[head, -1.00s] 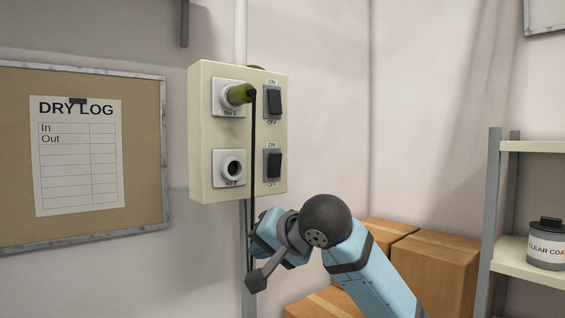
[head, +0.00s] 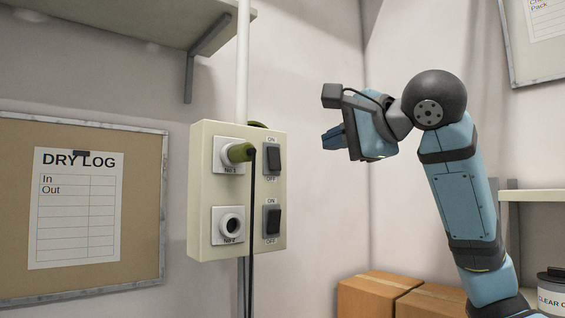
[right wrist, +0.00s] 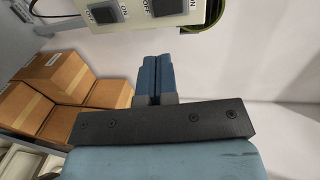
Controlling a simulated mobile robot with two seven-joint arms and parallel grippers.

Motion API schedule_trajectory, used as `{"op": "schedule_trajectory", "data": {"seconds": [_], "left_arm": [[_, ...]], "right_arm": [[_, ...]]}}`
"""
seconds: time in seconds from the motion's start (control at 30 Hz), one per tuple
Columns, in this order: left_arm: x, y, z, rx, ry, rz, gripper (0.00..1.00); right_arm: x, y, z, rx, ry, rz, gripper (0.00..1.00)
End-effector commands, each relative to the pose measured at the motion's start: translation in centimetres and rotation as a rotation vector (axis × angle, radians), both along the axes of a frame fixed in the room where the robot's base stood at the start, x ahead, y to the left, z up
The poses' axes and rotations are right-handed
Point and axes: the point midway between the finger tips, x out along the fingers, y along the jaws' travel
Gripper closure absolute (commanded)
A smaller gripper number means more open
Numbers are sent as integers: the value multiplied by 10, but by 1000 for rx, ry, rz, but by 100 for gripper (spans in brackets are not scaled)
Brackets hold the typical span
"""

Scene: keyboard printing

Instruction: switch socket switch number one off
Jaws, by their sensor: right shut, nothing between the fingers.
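The cream socket box (head: 196,192) is on the wall in the head view. Its upper dark rocker, switch number one (head: 273,159), sits between ON and OFF labels beside socket No 1; it also shows at the top of the right wrist view (right wrist: 165,7). Which end is pressed in, I cannot tell. The lower switch (head: 272,220) looks alike. My right gripper (head: 332,137) is right of the box, at about the upper switch's height, apart from it. Its blue fingers (right wrist: 156,62) are together and empty. My left gripper is out of view.
A green plug (head: 238,153) with a hanging black cable (head: 252,205) is in socket No 1, left of the switch. A shelf bracket (head: 205,48) is above. Cardboard boxes (head: 372,293) are below right. The wall between box and gripper is clear.

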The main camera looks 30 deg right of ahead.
Motion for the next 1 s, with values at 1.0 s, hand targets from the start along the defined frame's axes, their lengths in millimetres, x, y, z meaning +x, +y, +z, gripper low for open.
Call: {"op": "schedule_trajectory", "data": {"seconds": [1.0], "left_arm": [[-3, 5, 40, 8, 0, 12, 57]], "right_arm": [[121, 9, -19, -3, 3, 0, 100]]}}
